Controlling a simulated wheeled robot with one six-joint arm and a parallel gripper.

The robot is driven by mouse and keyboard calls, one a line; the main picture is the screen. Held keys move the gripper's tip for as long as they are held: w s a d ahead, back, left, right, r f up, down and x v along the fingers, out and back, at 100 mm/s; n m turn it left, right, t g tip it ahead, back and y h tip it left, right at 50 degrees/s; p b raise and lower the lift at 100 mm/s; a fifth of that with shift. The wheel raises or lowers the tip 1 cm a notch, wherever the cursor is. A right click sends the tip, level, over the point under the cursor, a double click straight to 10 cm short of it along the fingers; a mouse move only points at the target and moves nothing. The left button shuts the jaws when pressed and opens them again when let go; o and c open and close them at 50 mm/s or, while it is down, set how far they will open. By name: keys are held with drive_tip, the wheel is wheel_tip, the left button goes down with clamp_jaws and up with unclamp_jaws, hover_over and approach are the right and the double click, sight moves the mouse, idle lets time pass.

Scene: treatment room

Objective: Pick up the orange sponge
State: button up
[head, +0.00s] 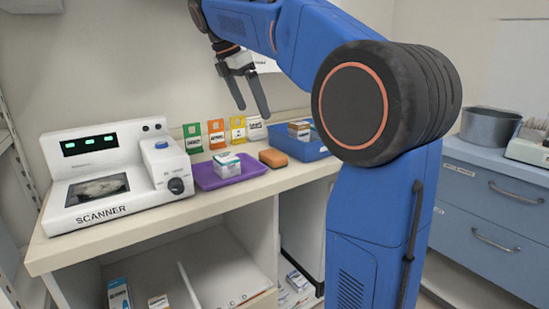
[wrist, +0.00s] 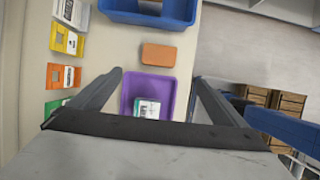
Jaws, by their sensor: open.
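The orange sponge (head: 273,158) is a small block lying flat on the counter, between a purple tray and a blue bin. In the wrist view the orange sponge (wrist: 158,54) lies beyond the purple tray, in line with the space between the fingers. My gripper (head: 251,112) is open and empty, above the counter and to the left of the sponge in the head view. In the wrist view the two fingers of my gripper (wrist: 158,77) are spread wide, with the purple tray showing between them.
The purple tray (head: 207,182) holds a white and green box (head: 226,164). The blue bin (head: 311,152) holds boxes. Coloured cards (head: 216,134) stand along the back wall. A white scanner (head: 113,170) stands at the left.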

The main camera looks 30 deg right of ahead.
hover_over(273, 154)
drive_tip(key=a, duration=0.3)
wheel_tip(273, 154, down, 11)
drive_tip(key=shift+s+r, duration=0.1)
drive_tip(key=shift+x, duration=2.65)
drive_tip(key=shift+d, duration=0.1)
drive_tip(key=c, duration=1.1)
